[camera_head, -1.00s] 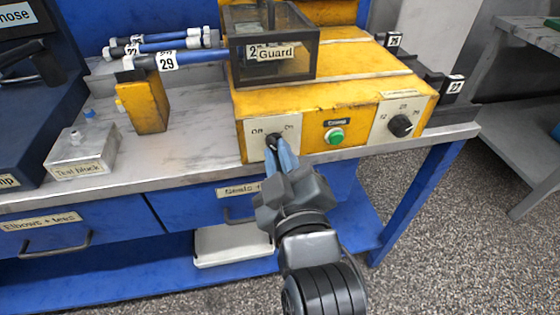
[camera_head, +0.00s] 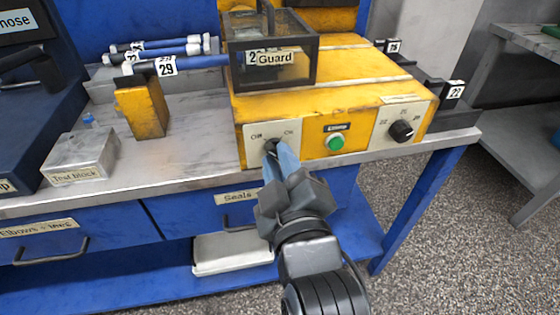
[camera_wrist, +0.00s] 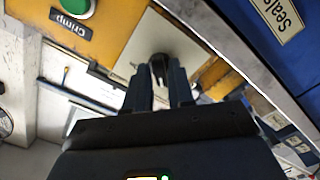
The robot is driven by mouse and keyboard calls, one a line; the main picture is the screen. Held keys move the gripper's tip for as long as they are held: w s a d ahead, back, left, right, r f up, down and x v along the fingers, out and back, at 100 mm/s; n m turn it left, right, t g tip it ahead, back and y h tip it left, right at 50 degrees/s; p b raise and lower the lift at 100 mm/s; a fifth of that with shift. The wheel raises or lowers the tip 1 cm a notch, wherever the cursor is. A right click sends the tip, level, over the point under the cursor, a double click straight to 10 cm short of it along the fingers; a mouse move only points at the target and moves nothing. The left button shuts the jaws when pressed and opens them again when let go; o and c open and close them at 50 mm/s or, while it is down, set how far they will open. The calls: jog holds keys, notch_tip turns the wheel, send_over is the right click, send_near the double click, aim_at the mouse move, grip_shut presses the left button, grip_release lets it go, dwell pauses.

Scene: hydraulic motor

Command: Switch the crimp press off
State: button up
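The crimp press (camera_head: 300,108) is a yellow machine on the bench. Its left front plate carries a black rotary switch (camera_head: 271,147) with labels above it, partly hidden by my fingers. My gripper (camera_head: 279,152) reaches up to this switch from the front, with its blue-grey fingers at the knob. In the wrist view the dark switch knob (camera_wrist: 160,66) sits between the two fingertips (camera_wrist: 160,74), which look closed on its sides. The knob's exact pointing is hard to read.
Right of the switch are a green Crimp button (camera_head: 335,142) and a black dial (camera_head: 402,130). A Guard box (camera_head: 273,62) stands on the press. A test block (camera_head: 80,158) and a yellow block (camera_head: 142,108) lie left. Drawers (camera_head: 90,232) are below.

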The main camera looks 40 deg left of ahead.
jog(key=shift+o, duration=1.3)
jog(key=v, duration=0.7)
jog(key=shift+s+d, duration=0.25)
jog(key=shift+d, duration=0.05)
